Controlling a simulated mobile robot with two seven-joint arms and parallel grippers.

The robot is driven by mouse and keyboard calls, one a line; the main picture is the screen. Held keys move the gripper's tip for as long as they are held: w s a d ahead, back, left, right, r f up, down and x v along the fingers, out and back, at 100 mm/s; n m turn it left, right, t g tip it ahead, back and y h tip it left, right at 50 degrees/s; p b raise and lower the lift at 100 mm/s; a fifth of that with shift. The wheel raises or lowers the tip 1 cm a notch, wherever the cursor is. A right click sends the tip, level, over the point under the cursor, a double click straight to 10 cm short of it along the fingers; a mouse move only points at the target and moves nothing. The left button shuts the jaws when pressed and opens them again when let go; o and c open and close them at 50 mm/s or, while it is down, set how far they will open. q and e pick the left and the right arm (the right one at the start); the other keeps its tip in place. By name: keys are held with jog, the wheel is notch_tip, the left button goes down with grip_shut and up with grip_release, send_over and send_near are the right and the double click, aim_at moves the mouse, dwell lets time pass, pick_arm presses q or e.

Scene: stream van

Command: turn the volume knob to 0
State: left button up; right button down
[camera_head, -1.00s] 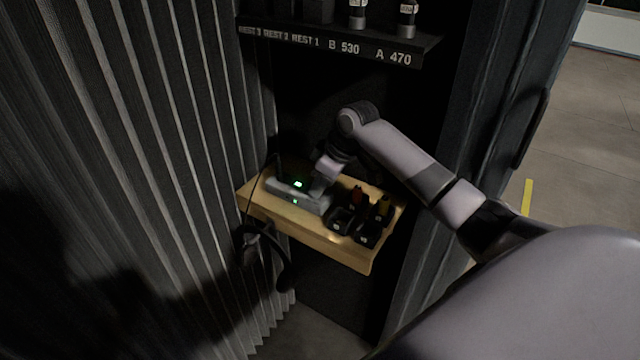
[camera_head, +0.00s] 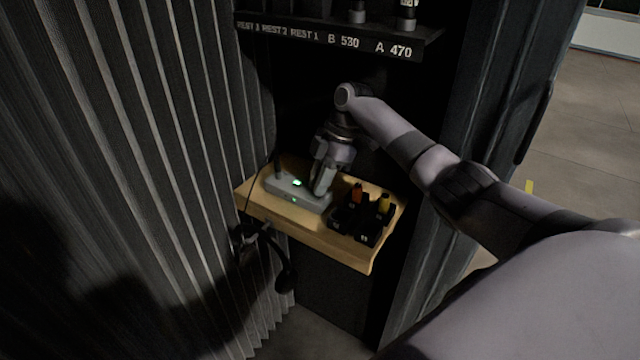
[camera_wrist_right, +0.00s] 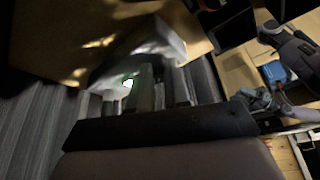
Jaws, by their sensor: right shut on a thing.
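A grey box-shaped unit (camera_head: 283,188) with a lit green display lies on a small wooden shelf (camera_head: 258,214). My right gripper (camera_head: 319,192) comes down from above onto the right end of the unit. It is shut on a small part there, which I take for the volume knob; the fingers hide it, and its setting cannot be read. My left gripper is not in view.
Black holders (camera_head: 358,222) with an orange-topped and a yellow-topped item stand close right of the gripper. A headset (camera_head: 270,255) and cable hang at the shelf's left front. A labelled upper shelf (camera_head: 340,40) overhangs behind.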

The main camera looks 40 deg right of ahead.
jog(key=shift+w+n+g+b, duration=0.1)
jog(key=shift+n+g+b, duration=0.4)
jog(key=shift+n, duration=0.6)
jog(key=c, duration=1.1)
grip_release()
